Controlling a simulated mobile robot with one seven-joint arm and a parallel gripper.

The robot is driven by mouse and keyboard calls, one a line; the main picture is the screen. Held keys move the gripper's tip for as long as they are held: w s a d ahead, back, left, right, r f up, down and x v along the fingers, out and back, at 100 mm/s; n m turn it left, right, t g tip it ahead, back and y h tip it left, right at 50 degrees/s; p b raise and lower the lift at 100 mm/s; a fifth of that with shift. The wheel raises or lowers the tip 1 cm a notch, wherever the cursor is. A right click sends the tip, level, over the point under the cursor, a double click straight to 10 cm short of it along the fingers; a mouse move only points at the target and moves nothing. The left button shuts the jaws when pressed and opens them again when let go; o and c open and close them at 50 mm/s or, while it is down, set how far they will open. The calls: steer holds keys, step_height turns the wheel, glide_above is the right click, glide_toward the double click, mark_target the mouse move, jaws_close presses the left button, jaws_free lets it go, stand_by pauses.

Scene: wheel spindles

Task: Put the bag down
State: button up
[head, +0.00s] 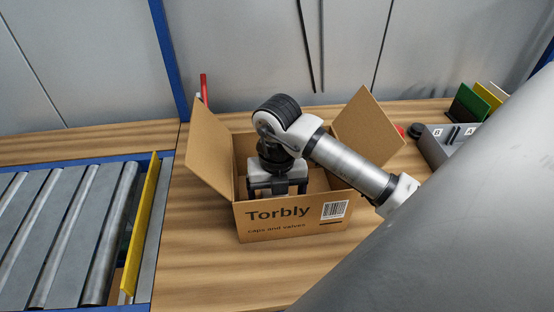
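My gripper (277,186) reaches down into an open cardboard box (270,230) marked "Torbly caps and valves". Its dark finger parts show apart on the left and right, just behind the front wall of the box. The fingertips are hidden by that wall. No bag can be made out; anything between or below the fingers is hidden by the gripper and the box wall. I cannot tell whether the gripper holds something.
The box stands on a wooden bench (200,275), its side flaps up. A roller conveyor (60,235) with a yellow edge plate (140,225) lies left. A grey holder (436,150) with coloured panels stands right. Bare bench lies in front of the box.

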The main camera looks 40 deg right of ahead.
step_height(320, 180, up, 9)
steer(key=b, duration=0.1)
stand_by(0.5)
